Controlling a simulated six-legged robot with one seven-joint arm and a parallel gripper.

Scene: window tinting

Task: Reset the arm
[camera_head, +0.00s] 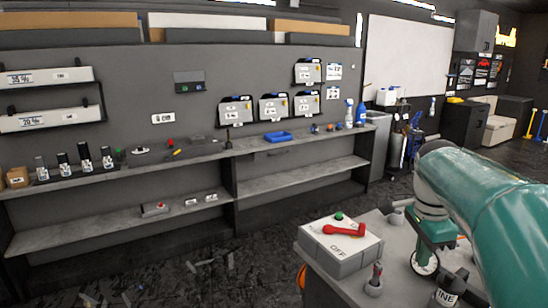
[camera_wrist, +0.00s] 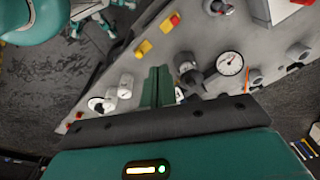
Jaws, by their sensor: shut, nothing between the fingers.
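My teal arm reaches in from the right edge of the head view, over the grey workbench (camera_head: 345,272). In the wrist view my gripper (camera_wrist: 158,82) points at the bench top, its two narrow green fingers together with nothing between them. A round white gauge (camera_wrist: 230,64) and dark fittings (camera_wrist: 188,72) lie just right of the fingers in that view. The gauge also shows in the head view (camera_head: 425,262), below my arm. I cannot tell how far the fingertips are above the bench.
A grey box with a red lever (camera_head: 343,230) and green button stands on the bench. Yellow and red pieces (camera_wrist: 170,22) lie on the bench top. A long wall shelf (camera_head: 190,152) holds bottles and a blue tray (camera_head: 278,137). The floor between shelf and bench holds scattered scraps (camera_head: 90,298).

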